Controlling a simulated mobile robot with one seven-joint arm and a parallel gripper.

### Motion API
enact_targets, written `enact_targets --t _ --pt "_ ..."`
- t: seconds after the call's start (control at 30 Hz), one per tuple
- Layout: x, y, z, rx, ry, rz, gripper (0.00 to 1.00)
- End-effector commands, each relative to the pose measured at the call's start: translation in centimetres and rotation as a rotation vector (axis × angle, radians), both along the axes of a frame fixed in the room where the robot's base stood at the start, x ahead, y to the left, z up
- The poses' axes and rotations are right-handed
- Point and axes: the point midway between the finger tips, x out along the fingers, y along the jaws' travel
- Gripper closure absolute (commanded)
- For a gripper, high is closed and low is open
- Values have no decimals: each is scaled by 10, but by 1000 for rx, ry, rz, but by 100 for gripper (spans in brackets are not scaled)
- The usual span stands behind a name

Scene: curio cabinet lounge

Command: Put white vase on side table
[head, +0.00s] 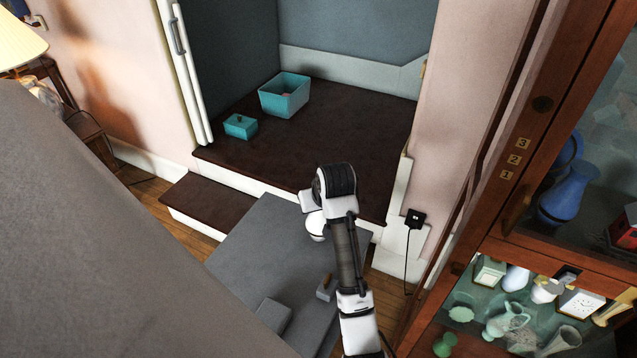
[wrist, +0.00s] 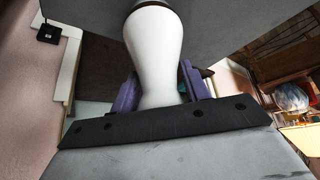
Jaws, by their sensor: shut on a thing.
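In the wrist view the smooth white vase (wrist: 155,50) stands between the purple pads of my gripper (wrist: 160,86), which is shut on it.
A large grey surface (head: 70,230) fills the left foreground. A wooden cabinet (head: 500,205) with glass, vases and clocks stands close on the right. The alcove floor's middle is clear.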

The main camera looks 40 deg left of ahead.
Motion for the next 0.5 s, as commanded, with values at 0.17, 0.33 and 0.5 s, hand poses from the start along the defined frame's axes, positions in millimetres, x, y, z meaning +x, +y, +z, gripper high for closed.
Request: enact_targets --t 0.17,0.33,0.5 --pt "0 0 -3 0 0 0 51" --pt "0 0 -3 0 0 0 32" --pt "0 0 -3 0 0 0 32"
